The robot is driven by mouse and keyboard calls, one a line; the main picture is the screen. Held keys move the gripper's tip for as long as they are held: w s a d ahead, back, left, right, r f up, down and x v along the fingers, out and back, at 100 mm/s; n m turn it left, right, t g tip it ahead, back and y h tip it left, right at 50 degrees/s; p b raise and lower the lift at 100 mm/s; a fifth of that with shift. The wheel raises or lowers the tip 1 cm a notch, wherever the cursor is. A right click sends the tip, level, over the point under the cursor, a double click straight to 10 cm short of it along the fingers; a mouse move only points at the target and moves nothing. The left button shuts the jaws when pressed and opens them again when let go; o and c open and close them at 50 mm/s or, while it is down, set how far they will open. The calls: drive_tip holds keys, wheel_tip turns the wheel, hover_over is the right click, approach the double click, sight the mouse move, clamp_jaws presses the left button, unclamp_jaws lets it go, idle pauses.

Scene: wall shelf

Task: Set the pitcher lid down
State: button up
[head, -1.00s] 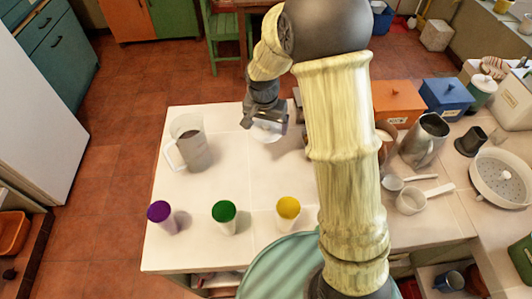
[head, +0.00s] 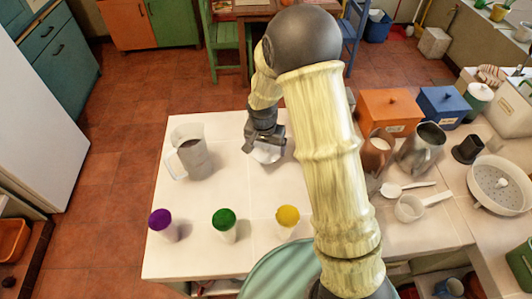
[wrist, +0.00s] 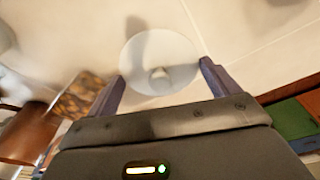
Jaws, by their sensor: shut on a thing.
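The pitcher lid is a pale, round disc with a small knob, seen in the head view (head: 266,154) and in the wrist view (wrist: 150,48). My gripper (head: 265,146) is shut on it over the white table (head: 255,190), and in the wrist view the dark fingers (wrist: 160,86) lie at either side of the lid. Whether the lid touches the tabletop is hard to tell. The clear pitcher (head: 197,160), handle to the left, stands upright on the table to the left of my gripper, apart from it.
Purple (head: 160,220), green (head: 224,219) and yellow-topped cups (head: 288,216) stand along the near side. A metal jug (head: 420,150), white scoops (head: 410,207), an orange box (head: 390,110) and a blue box (head: 440,105) are at the right. The table between pitcher and cups is clear.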

sight(266, 151)
drive_tip(key=shift+f+p, duration=0.4)
drive_tip(key=shift+f, duration=1.65)
drive_tip(key=shift+f, duration=0.1)
drive_tip(key=o, duration=0.8)
drive_tip(key=shift+a, duration=0.1)
drive_tip(key=shift+r, duration=0.55)
drive_tip(key=r, duration=0.3)
drive_tip(key=s+r+b, duration=0.1)
drive_tip(key=r, duration=0.6)
drive_tip(key=shift+s+a+r+b, duration=0.1)
drive_tip(key=shift+s+a+b, duration=0.15)
drive_tip(key=shift+a+b, duration=0.05)
drive_tip(key=shift+s+d+r, duration=0.1)
drive_tip(key=shift+s+r, duration=0.1)
drive_tip(key=shift+r, duration=0.2)
